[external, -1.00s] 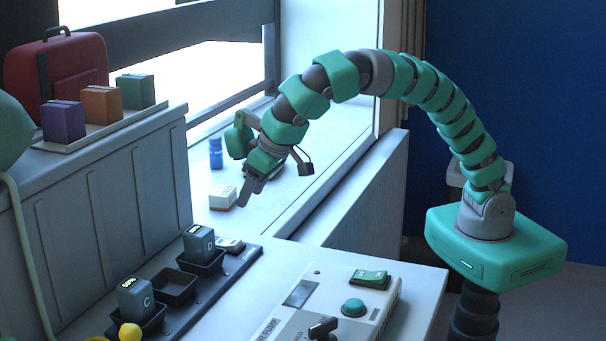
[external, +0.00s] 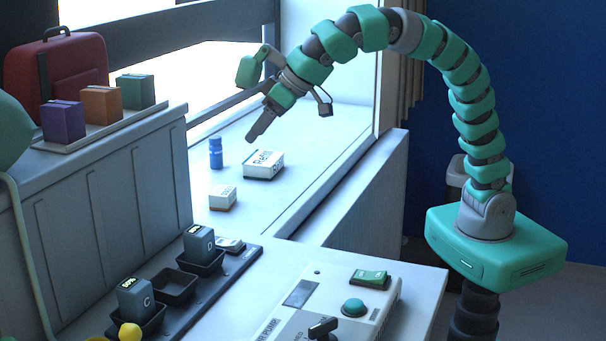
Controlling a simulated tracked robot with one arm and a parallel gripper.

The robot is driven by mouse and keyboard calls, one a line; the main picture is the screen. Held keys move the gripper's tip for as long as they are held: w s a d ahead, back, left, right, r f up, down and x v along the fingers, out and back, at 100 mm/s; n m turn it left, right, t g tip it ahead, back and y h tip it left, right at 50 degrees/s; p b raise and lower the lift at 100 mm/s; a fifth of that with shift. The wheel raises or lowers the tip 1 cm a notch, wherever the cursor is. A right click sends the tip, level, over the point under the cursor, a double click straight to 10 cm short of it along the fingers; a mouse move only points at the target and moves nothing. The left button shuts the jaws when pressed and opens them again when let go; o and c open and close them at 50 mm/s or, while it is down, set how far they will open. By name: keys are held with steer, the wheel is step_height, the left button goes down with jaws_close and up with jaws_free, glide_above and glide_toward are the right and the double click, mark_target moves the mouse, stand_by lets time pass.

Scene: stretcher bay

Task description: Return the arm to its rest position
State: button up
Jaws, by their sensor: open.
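My gripper (external: 262,126) is at the end of my green and grey segmented arm, raised in the air over the window ledge. The arm arches up from its green base at the right and bends down to the left. The jaws are open and nothing shows between them. Below the gripper, a white box with dark lettering (external: 263,165) stands on the ledge. The gripper is above this box and looks apart from it.
On the window ledge (external: 320,150) stand a blue bottle (external: 216,153) and a small white box (external: 222,197). A control panel (external: 335,300) and a charger rack (external: 235,262) with dark batteries occupy the front bench. A red case (external: 75,70) and several coloured boxes stand at left.

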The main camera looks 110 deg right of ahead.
steer(key=s+d+r+n+t+y, duration=0.1)
steer(key=s+r+n+t, duration=0.2)
steer(key=s+r, duration=0.7)
steer(key=s+d+r+n+t+y, duration=0.1)
steer(key=s+r+n+t, duration=0.3)
steer(key=s+r, duration=0.7)
step_height(320, 180, up, 4)
steer(key=shift+r+t+y, duration=0.25)
steer(key=shift+t+y, duration=0.45)
steer(key=shift+t, duration=0.2)
